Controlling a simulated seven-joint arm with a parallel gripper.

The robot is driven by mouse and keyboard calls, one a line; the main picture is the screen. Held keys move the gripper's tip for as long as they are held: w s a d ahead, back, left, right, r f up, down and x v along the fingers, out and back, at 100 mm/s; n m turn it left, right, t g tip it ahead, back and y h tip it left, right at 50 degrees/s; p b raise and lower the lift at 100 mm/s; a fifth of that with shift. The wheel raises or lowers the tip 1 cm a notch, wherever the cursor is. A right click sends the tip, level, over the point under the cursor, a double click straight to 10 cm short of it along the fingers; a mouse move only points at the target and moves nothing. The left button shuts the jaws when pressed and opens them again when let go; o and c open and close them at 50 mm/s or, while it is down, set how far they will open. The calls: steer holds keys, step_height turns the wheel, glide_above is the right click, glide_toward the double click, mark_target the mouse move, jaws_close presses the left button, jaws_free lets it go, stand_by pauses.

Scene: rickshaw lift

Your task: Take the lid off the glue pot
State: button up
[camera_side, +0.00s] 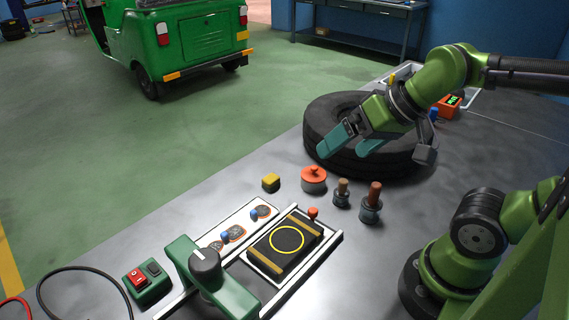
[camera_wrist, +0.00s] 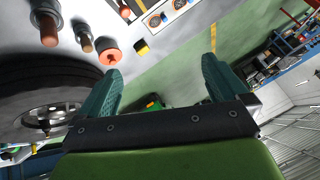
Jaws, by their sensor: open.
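The glue pot (camera_side: 313,187) is a small, squat round pot standing on the grey bench, in front of the tyre. Its orange lid (camera_side: 313,173), with a small knob on top, sits on it. In the wrist view the orange lid (camera_wrist: 109,53) shows at the upper left, beyond the left finger. My gripper (camera_side: 346,150) has teal fingers and is open and empty. It is above and to the right of the pot in the side view, in front of the tyre and apart from the lid. Its fingers also show in the wrist view (camera_wrist: 162,68).
A black tyre (camera_side: 325,115) lies behind the pot. Two wooden-handled tools (camera_side: 342,192) (camera_side: 371,205) stand close to its right, a yellow block (camera_side: 271,181) to its left. A patching press (camera_side: 215,275) and tray with patches (camera_side: 232,235) are in front. A green rickshaw (camera_side: 180,45) stands beyond the bench.

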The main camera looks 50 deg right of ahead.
steer(key=w+d+f+m+g, duration=0.25)
steer(key=w+d+g, duration=0.2)
steer(key=w, duration=0.35)
steer(key=m+g+h, duration=0.2)
steer(key=m+g, duration=0.1)
glide_above(314, 167)
steer(key=f, duration=0.1)
steer(key=shift+n, duration=0.25)
steer(key=f, duration=1)
steer(key=shift+s+f, duration=0.3)
steer(key=shift+f, duration=0.1)
steer(key=shift+w+f, duration=0.15)
steer(key=shift+f, duration=1.45)
steer(key=shift+w+f, duration=0.15)
steer(key=shift+f, duration=1.4)
steer(key=c, duration=1)
